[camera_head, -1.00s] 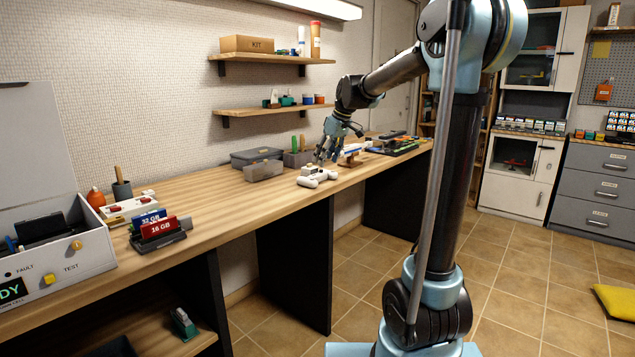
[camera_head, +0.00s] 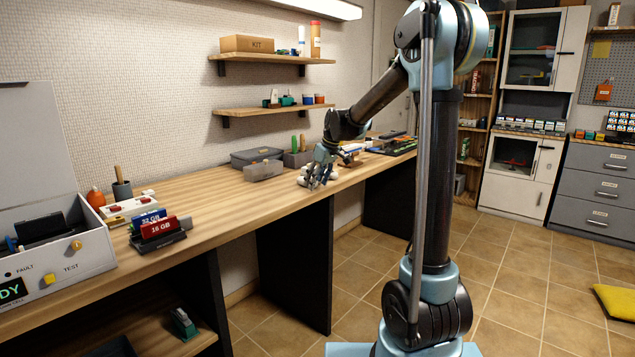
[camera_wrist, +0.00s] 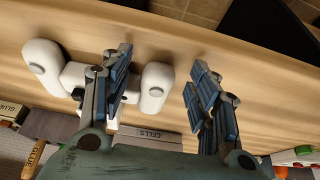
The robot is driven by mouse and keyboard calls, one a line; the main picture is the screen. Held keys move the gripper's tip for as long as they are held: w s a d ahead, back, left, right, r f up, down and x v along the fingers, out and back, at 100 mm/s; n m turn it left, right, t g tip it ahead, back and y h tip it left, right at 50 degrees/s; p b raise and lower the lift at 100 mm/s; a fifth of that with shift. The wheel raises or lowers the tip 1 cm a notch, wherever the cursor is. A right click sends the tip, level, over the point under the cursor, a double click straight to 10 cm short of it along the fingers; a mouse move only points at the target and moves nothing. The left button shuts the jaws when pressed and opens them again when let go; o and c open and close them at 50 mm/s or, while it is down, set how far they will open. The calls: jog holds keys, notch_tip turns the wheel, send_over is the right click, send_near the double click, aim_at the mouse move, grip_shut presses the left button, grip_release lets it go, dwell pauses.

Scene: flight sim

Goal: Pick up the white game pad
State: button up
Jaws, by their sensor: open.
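The white game pad (camera_wrist: 154,86) lies on the wooden workbench in the wrist view, with two rounded grips pointing toward the bench's front edge. My gripper (camera_wrist: 162,80) is open above it. One finger is over the middle of the pad and hides part of it; the other is over bare wood to the right of the pad. The right-hand grip of the pad lies between the two fingers. In the head view my gripper (camera_head: 318,184) points down over the pad (camera_head: 303,178), which is mostly hidden behind it. I cannot tell whether the fingers touch the pad.
The workbench (camera_head: 230,195) has clear wood left of my gripper. Red and blue cartridges (camera_head: 160,227) stand in a holder further left.

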jog(key=c, duration=1.3)
